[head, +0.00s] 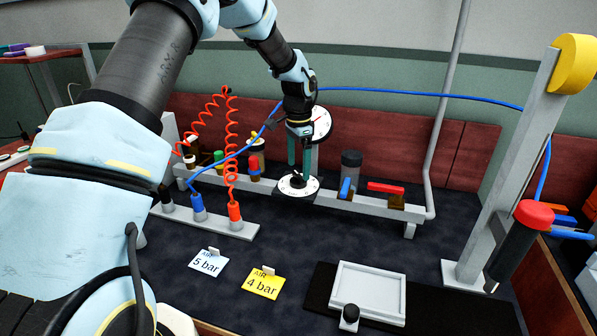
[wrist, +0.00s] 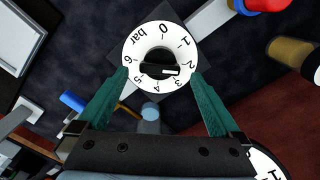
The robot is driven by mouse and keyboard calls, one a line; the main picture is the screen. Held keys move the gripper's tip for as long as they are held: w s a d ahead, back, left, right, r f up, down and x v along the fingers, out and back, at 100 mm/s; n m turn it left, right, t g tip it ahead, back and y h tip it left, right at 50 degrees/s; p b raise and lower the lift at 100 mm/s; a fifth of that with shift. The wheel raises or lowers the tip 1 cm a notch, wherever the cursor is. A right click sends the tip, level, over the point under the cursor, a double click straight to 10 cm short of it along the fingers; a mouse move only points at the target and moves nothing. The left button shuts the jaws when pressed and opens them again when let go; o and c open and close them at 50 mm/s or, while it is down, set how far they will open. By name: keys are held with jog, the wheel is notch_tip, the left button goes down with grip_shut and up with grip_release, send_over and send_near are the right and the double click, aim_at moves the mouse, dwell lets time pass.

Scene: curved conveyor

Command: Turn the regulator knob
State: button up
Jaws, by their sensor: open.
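The regulator knob (wrist: 152,70) is black with a pale pointer mark, at the centre of a white dial (wrist: 134,43) numbered in bar. In the wrist view its pale mark points right. The dial also shows in the head view (head: 300,191), low on the grey rail. My gripper (wrist: 160,74) has two green fingers, open, one on each side of the knob with gaps visible. In the head view my gripper (head: 301,172) points down over the knob and partly hides it. Whether the fingertips touch the dial face I cannot tell.
A white gauge (head: 321,123) stands behind my gripper. A blue-handled valve (head: 345,187) and a red lever (head: 385,188) are to the right on the rail. Blue and red hoses rise at left. Cards reading 5 bar (head: 208,262) and 4 bar (head: 263,283) lie in front.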

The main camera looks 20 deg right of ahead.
aim_at(299, 174)
notch_tip(299, 174, up, 9)
jog(key=b, duration=0.1)
jog(key=shift+f, duration=0.2)
jog(key=s+a+n, duration=0.2)
jog(key=a+n, duration=0.2)
jog(key=a, duration=0.7)
jog(key=s+a+n, duration=0.2)
jog(key=a+n, duration=0.2)
jog(key=a, duration=0.6)
jog(key=s+a+f+n+t, duration=0.1)
jog(key=s+a+f+n, duration=0.2)
jog(key=s+a+n, duration=0.5)
jog(key=s+a, duration=0.4)
jog(key=a, duration=0.2)
jog(key=shift+a+t, duration=0.3)
